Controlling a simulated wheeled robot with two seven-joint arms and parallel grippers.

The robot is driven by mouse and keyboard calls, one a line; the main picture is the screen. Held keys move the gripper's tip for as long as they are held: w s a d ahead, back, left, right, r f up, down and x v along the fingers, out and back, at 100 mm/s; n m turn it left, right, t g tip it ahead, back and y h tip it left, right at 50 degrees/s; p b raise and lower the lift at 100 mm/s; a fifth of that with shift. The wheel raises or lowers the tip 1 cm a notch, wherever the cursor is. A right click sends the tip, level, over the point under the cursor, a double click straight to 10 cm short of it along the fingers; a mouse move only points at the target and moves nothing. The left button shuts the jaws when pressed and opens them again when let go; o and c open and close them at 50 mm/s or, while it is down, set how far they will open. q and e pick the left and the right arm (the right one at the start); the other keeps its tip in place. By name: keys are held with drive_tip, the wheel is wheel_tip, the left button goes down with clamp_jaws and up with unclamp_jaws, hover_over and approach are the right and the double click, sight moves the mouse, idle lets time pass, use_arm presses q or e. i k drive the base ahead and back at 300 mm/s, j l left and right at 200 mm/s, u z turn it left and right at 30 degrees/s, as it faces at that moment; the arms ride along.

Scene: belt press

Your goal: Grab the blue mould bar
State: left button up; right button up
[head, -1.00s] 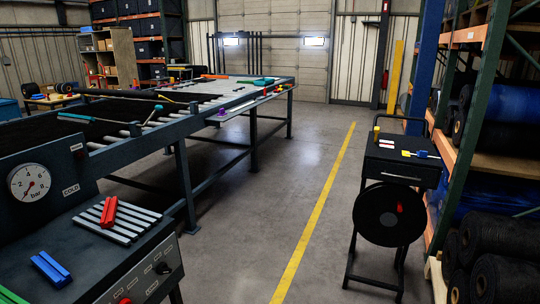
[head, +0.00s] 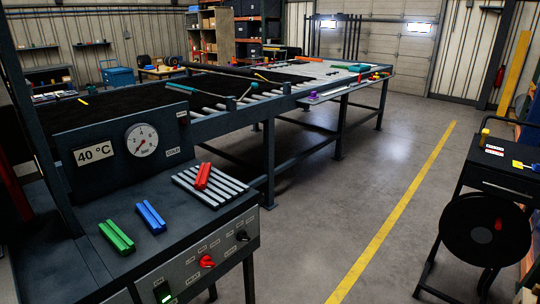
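The blue mould bar (head: 150,217) lies on the dark top of the press cabinet in the head view. It sits between a green bar (head: 117,237) on its left and a red bar (head: 203,176) to its right and farther back. The red bar rests on a grey slatted rack (head: 222,190). The blue and green bars lie apart on the bare top. Neither of my grippers shows in the head view.
A gauge panel (head: 95,152) marked 40 °C stands behind the bars. The cabinet front (head: 190,270) has knobs and a lit green switch. A long roller table (head: 270,130) extends behind. A black cart (head: 500,180) stands at right. The floor (head: 330,220) between is clear.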

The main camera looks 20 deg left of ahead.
sight(154, 222)
drive_tip(key=u, duration=1.45)
drive_tip(key=l+u, duration=0.15)
drive_tip(key=u, duration=0.2)
drive_tip(key=l+u, duration=0.15)
drive_tip(key=u, duration=0.25)
